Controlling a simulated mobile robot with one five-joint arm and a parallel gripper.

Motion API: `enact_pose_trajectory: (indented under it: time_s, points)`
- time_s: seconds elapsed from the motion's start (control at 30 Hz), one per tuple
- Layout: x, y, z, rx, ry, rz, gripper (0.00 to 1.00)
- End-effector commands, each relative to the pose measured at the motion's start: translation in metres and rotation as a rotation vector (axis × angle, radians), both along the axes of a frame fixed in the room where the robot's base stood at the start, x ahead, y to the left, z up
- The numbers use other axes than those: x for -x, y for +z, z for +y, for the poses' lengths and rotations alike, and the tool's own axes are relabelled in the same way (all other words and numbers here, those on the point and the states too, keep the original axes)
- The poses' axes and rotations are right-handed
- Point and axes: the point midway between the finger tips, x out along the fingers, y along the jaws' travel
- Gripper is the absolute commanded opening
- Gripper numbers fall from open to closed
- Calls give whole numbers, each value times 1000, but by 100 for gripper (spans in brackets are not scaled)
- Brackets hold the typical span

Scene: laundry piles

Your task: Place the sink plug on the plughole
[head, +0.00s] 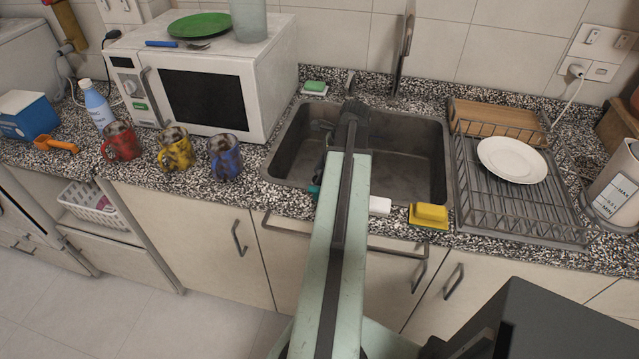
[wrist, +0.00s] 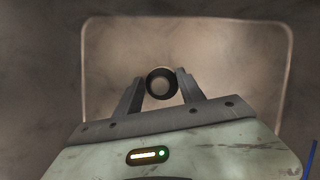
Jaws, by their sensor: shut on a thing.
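My gripper (wrist: 161,84) is shut on the sink plug (wrist: 152,92), a small round piece with a dark rim and a paler middle, held between the fingertips in the wrist view. The sink (head: 408,165) is a dark grey metal basin set in the speckled counter. My arm reaches over its left part in the head view, and the gripper's fingers are hidden there. The sink floor (wrist: 235,65) fills the wrist view behind the plug. I cannot make out the plughole in either view. How high the plug is above the floor is not clear.
A white block (head: 380,205) and a yellow sponge (head: 429,214) lie at the sink's front edge. A green sponge (head: 315,86) is behind it. A dish rack (head: 475,190) with a plate (head: 512,159) stands right. Mugs (head: 175,148) and a microwave (head: 205,85) are left. The tap (head: 403,50) rises behind.

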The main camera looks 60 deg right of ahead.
Motion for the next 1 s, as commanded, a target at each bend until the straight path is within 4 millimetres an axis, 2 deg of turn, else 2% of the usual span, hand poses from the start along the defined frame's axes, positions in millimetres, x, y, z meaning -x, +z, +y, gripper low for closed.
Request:
enact_pose_trajectory:
  time_s: [0.03,0.27,0.4,0.43,0.5,0.83,1.0]
  points:
    - [0,-16,0,0,0,0,0]
    - [0,-12,0,0,0,0,0]
    - [0,-17,0,0,1,0,0]
    - [-1,-17,0,0,1,0,49]
    - [-1,-16,0,0,1,0,68]
    - [-1,-15,1,0,1,0,68]
    - [1,-1,-1,0,1,0,68]
